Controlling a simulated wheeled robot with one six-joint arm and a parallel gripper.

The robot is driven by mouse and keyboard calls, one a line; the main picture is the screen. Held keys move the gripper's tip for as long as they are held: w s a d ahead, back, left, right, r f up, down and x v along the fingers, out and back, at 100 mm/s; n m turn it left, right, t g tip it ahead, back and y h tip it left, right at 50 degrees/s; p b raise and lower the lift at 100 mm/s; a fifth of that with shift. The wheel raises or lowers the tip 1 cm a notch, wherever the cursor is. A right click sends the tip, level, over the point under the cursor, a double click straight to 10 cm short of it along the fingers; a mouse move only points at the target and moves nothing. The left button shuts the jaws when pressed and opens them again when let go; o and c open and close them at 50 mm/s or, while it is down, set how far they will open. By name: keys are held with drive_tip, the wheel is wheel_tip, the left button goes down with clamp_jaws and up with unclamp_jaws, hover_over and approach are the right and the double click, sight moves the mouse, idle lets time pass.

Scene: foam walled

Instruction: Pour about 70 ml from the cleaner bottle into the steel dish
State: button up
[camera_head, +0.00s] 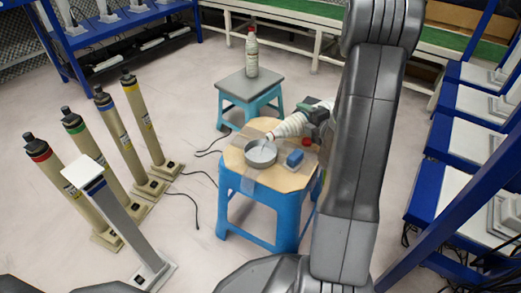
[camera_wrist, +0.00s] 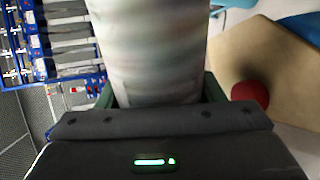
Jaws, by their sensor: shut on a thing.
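My gripper (camera_head: 314,118) is shut on a white bottle (camera_head: 291,126), apparently the cleaner bottle. The bottle is tipped far over, its neck pointing down and left over the steel dish (camera_head: 250,160). The dish is a shallow grey round pan on the wooden-topped blue stool. A pale thin line shows between the bottle mouth and the dish; I cannot tell if it is liquid. The level in the dish is not clear. In the wrist view the bottle body (camera_wrist: 145,50) fills the upper middle between the fingers, and its mouth is out of sight.
A blue block (camera_head: 295,157) and a red cap (camera_head: 307,141) are on the wooden stool top (camera_head: 285,179) near the dish. A second white bottle with a red top (camera_head: 251,55) stands on a grey-topped stool (camera_head: 248,85) behind. Tan posts (camera_head: 118,128) stand at left.

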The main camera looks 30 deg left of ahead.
idle(0.8)
drive_tip(key=shift+w+d+r+m, duration=0.1)
drive_tip(key=shift+r+m, duration=0.1)
drive_tip(key=shift+m, duration=0.1)
drive_tip(key=shift+r+m+g+p, duration=0.1)
drive_tip(key=shift+m+g+p, duration=0.3)
drive_tip(key=shift+m+p, duration=0.35)
drive_tip(key=shift+f+p, duration=0.4)
drive_tip(key=shift+r+m+p, duration=0.1)
drive_tip(key=shift+m+p, duration=0.15)
drive_tip(key=shift+p, duration=0.3)
drive_tip(key=shift+w+y, duration=0.1)
drive_tip(key=shift+y, duration=0.2)
drive_tip(key=shift+p, duration=0.8)
